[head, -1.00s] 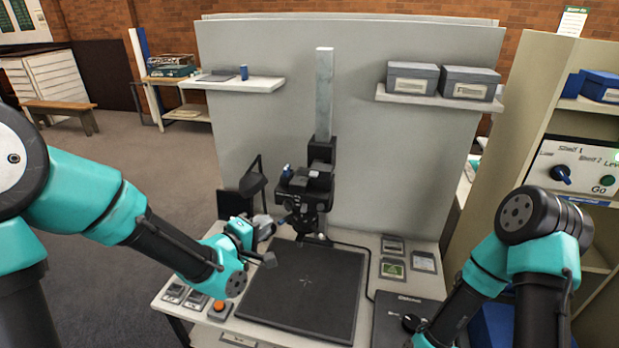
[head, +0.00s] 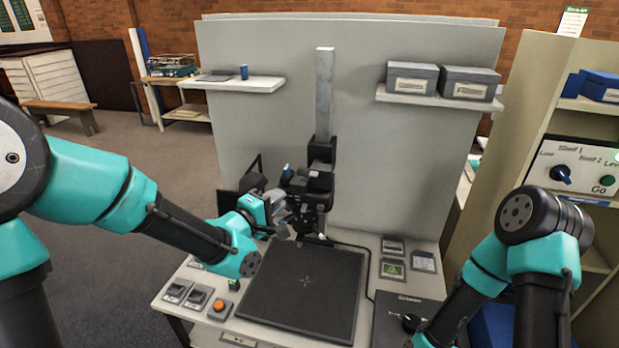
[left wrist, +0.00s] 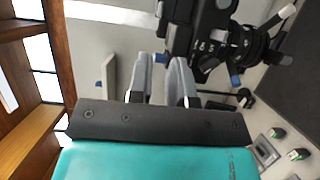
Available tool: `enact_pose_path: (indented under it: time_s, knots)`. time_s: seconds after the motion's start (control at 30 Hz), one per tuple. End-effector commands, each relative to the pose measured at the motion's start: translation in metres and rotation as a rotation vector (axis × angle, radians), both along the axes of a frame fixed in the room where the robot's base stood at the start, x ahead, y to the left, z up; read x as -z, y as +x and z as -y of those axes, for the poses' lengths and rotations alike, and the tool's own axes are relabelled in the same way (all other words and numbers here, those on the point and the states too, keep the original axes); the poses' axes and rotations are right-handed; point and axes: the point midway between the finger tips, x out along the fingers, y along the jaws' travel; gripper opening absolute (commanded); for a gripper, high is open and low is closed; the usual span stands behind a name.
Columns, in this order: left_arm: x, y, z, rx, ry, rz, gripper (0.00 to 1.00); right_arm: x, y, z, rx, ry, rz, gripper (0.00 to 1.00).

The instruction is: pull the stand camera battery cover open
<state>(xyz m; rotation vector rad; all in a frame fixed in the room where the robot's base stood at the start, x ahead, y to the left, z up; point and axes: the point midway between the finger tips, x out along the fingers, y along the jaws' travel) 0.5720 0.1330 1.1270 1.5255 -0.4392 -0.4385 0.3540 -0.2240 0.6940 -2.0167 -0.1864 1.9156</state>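The black stand camera (head: 310,188) is mounted on the pale column above the dark baseboard. It also fills the top of the left wrist view (left wrist: 205,35). My left gripper (head: 282,205) is beside the camera's left side. In the left wrist view its two grey fingers (left wrist: 163,62) stand apart, with their tips close to the camera body. I cannot clearly make out the battery cover's outline. My right gripper is below the picture; only its arm shows.
The dark baseboard (head: 303,295) is bare. Small switch boxes (head: 188,293) and an orange button (head: 218,305) sit at its left. Cards (head: 393,257) and a black box (head: 402,315) lie at its right. A grey panel (head: 420,150) stands behind.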

Motion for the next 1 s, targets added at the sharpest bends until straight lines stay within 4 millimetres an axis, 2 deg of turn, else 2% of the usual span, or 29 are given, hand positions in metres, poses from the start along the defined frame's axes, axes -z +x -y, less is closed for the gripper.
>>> enact_pose_path:
  time_s: [0.7,1.0]
  knots:
    - [0.0,0.101,0.063,0.0,0.0,0.0,0.19,0.0,0.0,0.0,0.0,0.0,0.0,0.0]
    - [0.0,0.113,0.071,0.0,0.001,-0.001,0.19,0.0,0.0,0.0,0.0,0.0,0.0,0.0]
